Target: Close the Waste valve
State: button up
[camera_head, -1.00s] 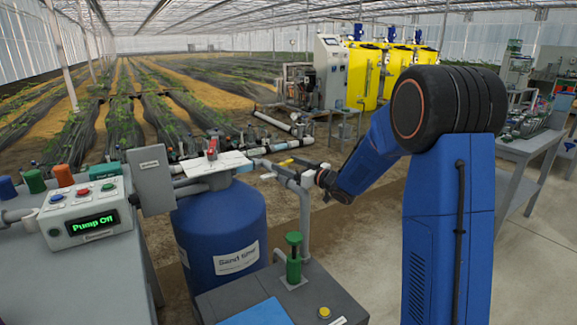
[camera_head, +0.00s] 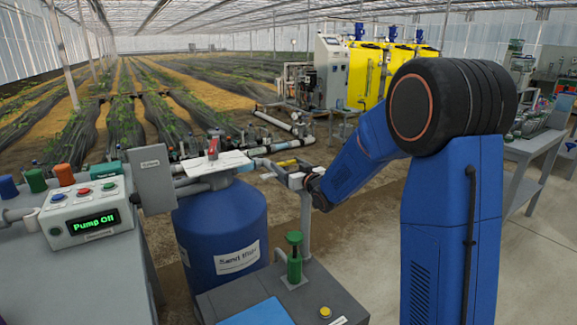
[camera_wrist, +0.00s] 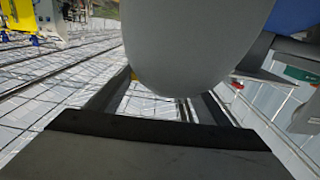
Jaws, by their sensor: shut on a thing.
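A short yellow lever (camera_head: 286,162), apparently the Waste valve's handle, shows on the piping right of the blue sand filter (camera_head: 222,228). No Waste label is readable. My gripper (camera_head: 279,170) reaches in from the right at this lever and is shut on it. In the wrist view a large grey rounded pipe or body (camera_wrist: 190,45) fills the middle and hides the grip. A small yellow bit (camera_wrist: 133,75) shows beside the left finger. The fingers (camera_wrist: 160,103) stand on either side of the grey body's lower end.
A red-handled valve (camera_head: 212,148) stands on top of the filter. A grey upright pipe (camera_head: 305,222) stands just below my gripper. The control box (camera_head: 87,210) reads "Pump Off".

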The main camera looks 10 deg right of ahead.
jog(key=o, duration=1.1)
jog(key=shift+c, duration=0.2)
jog(key=shift+s, duration=0.1)
jog(key=v, duration=1.7)
jog(key=shift+s, duration=0.15)
